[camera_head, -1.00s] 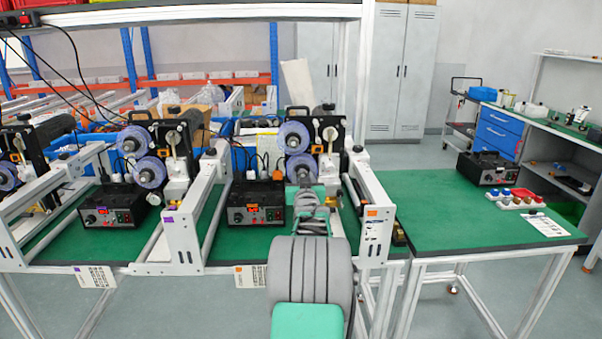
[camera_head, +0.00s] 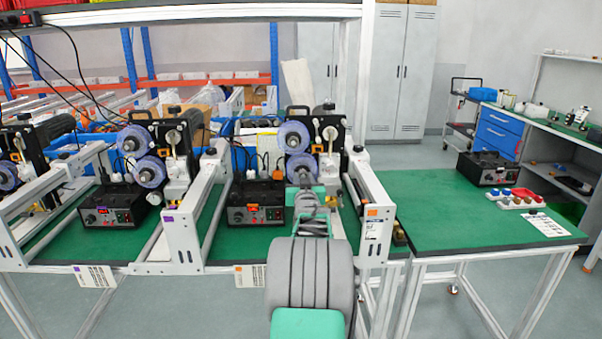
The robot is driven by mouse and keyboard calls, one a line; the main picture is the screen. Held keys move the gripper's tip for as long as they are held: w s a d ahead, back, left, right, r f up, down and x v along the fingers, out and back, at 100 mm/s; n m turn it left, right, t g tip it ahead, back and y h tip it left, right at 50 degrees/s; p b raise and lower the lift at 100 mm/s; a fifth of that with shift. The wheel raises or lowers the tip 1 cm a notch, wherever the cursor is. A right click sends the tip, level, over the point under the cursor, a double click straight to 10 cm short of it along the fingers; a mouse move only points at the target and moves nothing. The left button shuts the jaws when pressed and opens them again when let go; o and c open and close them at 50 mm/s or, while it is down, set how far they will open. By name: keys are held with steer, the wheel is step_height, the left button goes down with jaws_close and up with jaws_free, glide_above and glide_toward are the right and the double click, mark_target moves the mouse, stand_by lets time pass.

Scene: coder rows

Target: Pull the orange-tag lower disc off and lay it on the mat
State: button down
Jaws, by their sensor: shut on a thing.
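The orange-tag station at centre has an orange tag (camera_head: 373,212) on its right frame. Its upper disc (camera_head: 293,136) and lower disc (camera_head: 300,163) are blue-grey rings, one above the other. My gripper (camera_head: 305,183) is at the front of the lower disc, shut on it; its fingertips are small and partly hidden by my own wrist. The lower disc still appears in line under the upper one; I cannot tell whether it has come off its shaft. A green mat surface (camera_head: 450,215) covers the right table, clear in its middle.
A black control box (camera_head: 255,203) stands left of my arm. A purple-tag station with its own discs (camera_head: 150,172) is further left. White rails flank my arm closely. The right table holds a black box (camera_head: 487,168), a tray of coloured caps (camera_head: 515,199) and a paper (camera_head: 543,222).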

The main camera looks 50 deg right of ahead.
steer(key=shift+b+v, duration=0.8)
steer(key=shift+v, duration=1.5)
